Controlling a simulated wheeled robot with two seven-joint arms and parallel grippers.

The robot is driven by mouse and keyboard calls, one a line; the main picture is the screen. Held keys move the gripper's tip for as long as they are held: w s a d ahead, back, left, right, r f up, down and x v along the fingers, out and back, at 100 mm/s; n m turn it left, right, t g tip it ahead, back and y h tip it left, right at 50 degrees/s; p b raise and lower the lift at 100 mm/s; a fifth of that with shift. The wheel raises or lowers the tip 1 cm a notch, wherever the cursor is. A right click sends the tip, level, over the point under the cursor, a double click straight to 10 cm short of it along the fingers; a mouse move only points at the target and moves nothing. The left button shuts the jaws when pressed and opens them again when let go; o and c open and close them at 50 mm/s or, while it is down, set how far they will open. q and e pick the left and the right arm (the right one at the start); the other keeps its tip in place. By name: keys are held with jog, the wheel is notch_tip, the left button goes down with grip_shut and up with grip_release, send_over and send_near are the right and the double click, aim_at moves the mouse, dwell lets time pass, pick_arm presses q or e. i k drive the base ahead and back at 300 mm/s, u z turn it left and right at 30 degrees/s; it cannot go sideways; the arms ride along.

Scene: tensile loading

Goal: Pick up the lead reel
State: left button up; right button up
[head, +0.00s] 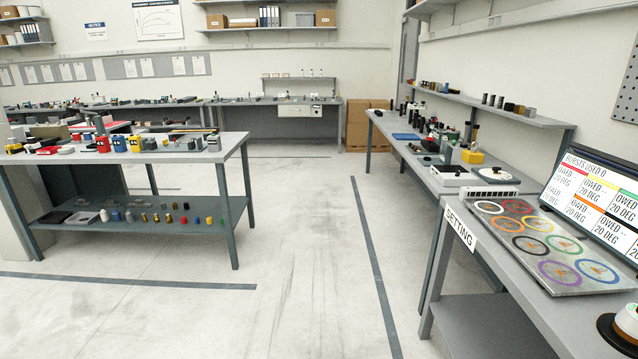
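A reel (627,322) with a black flange and a pale, copper-toned upper part sits at the bottom right corner, partly cut off by the picture's edge. It appears to be on the near end of the right-hand bench marked SETTING (460,228). I cannot read a label on it, so I cannot tell for sure that it is the lead reel. Neither of my grippers is in view.
A grey tray (508,262) with several coloured rings lies on the SETTING bench, beside a screen (597,200). A crowded table (225,150) with a lower shelf stands at the left. Cardboard boxes (368,125) stand at the back. The middle floor (300,250) is clear.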

aim_at(451, 134)
jog(key=u, duration=0.45)
jog(key=i, duration=2.35)
jog(key=z, duration=0.8)
jog(key=i, duration=2)
jog(key=z, duration=1.1)
jog(key=i, duration=0.15)
jog(key=z, duration=0.15)
